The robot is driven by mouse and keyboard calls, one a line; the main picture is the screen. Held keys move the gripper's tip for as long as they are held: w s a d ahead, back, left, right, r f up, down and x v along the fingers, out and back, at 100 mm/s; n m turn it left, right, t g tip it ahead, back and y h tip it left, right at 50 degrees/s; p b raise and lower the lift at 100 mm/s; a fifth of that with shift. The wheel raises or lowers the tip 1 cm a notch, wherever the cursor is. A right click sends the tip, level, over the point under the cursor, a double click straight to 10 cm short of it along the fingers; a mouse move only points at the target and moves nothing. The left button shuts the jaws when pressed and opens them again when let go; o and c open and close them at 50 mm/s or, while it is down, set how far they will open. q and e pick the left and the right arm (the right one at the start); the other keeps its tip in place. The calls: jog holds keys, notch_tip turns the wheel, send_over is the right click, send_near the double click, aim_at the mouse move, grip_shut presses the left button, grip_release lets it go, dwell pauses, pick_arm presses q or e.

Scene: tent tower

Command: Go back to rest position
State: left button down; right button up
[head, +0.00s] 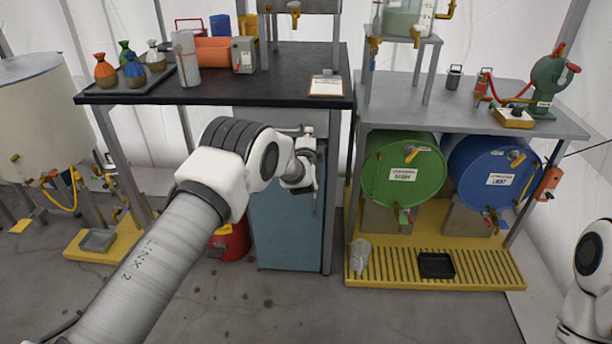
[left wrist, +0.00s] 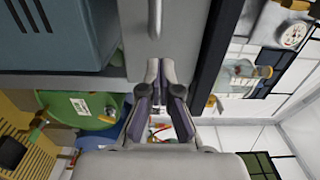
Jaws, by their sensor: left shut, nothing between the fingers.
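My left arm reaches in from the lower left of the head view, and its wrist is in front of the blue cabinet under the black bench. My left gripper (left wrist: 164,68) shows in the left wrist view with its fingers together and nothing between them. The fingertips lie close to a grey panel with a bar handle (left wrist: 154,14); I cannot tell whether they touch it. In the head view the fingers are mostly hidden by the wrist. Part of my right arm shows at the lower right edge, but its gripper is out of view.
The black bench (head: 272,97) is above the blue cabinet (head: 281,236). A red container (head: 232,243) stands to the cabinet's left. A green drum (head: 402,172) and a blue drum (head: 488,176) lie above a yellow grated platform (head: 470,268) on the right. The front floor is clear.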

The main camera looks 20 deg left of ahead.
pick_arm(q)
jog(key=v, duration=1)
jog(key=s+a+f+g, duration=0.25)
jog(key=s+f, duration=0.45)
jog(key=f, duration=0.6)
jog(key=s+f+n+g+h, duration=0.1)
jog(key=s+f+n+g, duration=0.15)
jog(key=s+f, duration=0.45)
jog(key=s+d+f+n+g+h, duration=0.1)
jog(key=s+f+g, duration=0.25)
jog(key=s, duration=0.65)
jog(key=s+f+n+g+h, duration=0.1)
jog(key=s+f+g, duration=0.3)
jog(key=s, duration=0.5)
jog(key=s+d+n+g+h, duration=0.25)
jog(key=s+n+g, duration=0.25)
jog(key=s+n, duration=0.9)
jog(key=s+r+m+p, duration=0.3)
jog(key=r+p, duration=1)
jog(key=p, duration=0.1)
jog(key=shift+s+d, duration=0.15)
jog(key=shift+s, duration=0.05)
pick_arm(e)
notch_tip(320, 180, up, 15)
jog(key=shift+f, duration=0.2)
